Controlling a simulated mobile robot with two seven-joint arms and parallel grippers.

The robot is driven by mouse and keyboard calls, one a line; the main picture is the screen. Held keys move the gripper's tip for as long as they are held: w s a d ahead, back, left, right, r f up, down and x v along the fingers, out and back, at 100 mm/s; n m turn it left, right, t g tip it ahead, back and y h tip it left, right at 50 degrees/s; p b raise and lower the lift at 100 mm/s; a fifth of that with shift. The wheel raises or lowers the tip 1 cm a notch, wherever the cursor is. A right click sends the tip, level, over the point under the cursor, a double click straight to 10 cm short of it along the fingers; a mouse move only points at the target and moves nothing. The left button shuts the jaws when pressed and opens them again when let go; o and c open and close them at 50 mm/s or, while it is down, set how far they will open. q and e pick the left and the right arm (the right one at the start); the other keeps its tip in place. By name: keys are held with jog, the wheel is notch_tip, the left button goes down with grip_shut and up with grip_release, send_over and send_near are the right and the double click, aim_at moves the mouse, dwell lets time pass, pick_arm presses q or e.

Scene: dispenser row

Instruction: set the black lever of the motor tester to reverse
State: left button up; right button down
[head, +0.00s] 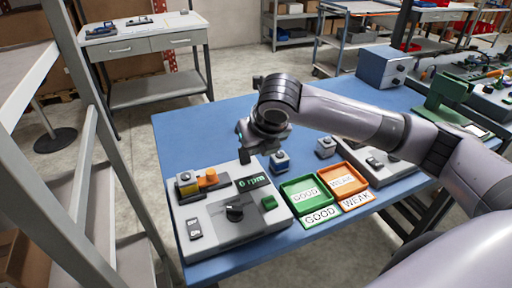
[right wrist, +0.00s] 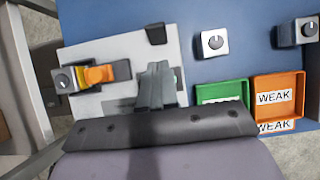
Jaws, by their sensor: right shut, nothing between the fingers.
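The motor tester (head: 215,240) is a light grey box at the front left of the blue table. Its display (head: 252,182) reads 0 rpm. The black lever (head: 234,212) sits on a darker plate at its middle; I cannot tell its setting. A yellow holder (head: 187,187) with a grey motor and an orange part (head: 207,178) are at its back left, and a green button (head: 269,202) at its right. My right gripper (head: 244,157) is shut and empty, above the tester's back edge. In the right wrist view its fingers (right wrist: 156,85) hide part of the tester; the lever does not show clearly.
A green GOOD tray (head: 287,190) and an orange WEAK tray (head: 360,168) lie right of the tester. Two small motors (head: 280,162) (head: 325,147) stand behind them. Another grey device (head: 375,163) is farther right. A grey frame (head: 85,150) rises at left.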

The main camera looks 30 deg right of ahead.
jog(key=w+v, duration=0.1)
jog(key=v, duration=0.8)
jog(key=shift+r, duration=0.6)
jog(key=shift+s, duration=0.1)
